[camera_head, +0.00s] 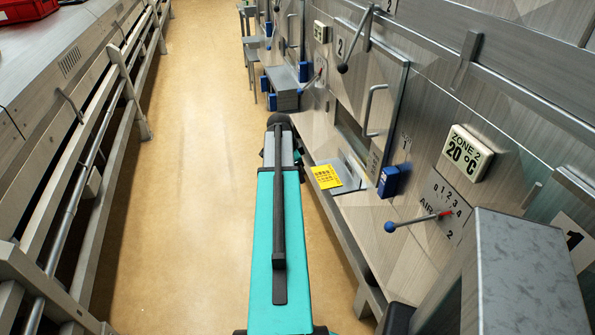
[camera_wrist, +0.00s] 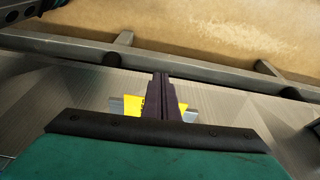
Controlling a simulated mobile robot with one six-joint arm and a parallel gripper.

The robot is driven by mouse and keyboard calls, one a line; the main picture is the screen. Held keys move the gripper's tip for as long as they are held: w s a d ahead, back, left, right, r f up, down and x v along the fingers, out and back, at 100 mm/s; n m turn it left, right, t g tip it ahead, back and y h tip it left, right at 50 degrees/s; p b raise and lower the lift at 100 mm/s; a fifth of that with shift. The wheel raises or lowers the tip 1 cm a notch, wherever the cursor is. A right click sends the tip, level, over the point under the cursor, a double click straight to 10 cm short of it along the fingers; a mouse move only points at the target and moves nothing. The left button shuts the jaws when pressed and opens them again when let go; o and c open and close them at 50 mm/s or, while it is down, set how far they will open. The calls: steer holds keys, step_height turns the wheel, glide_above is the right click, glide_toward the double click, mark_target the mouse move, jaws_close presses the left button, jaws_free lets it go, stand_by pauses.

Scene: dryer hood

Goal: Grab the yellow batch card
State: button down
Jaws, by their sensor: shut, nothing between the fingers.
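The yellow batch card (camera_head: 326,176), with dark print, lies on a small grey plate (camera_head: 349,178) on the ledge along the right-hand machine wall. In the wrist view the card (camera_wrist: 131,104) shows on both sides of my gripper (camera_wrist: 161,80), which covers its middle. My gripper's dark fingers are shut together with nothing between them. Their tips appear past the card toward the ledge's edge in that picture; the height above the card cannot be told. In the head view my teal arm is left of the card, and the fingers cannot be made out.
A blue block (camera_head: 389,181) stands right of the card. A blue-knobbed lever (camera_head: 390,227) juts out nearer, below the zone display (camera_head: 464,153). A door handle (camera_head: 374,110) is behind. A railing (camera_head: 68,190) lines the left; the floor aisle (camera_head: 200,150) between is clear.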

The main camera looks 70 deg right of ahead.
mark_target(316, 176)
steer(key=s+d+f+p, duration=0.2)
steer(key=s+d, duration=0.1)
steer(key=shift+s, duration=0.2)
stand_by(0.5)
steer(key=shift+s+d+b, duration=0.5)
steer(key=shift+s+d, duration=0.1)
steer(key=shift+s, duration=0.05)
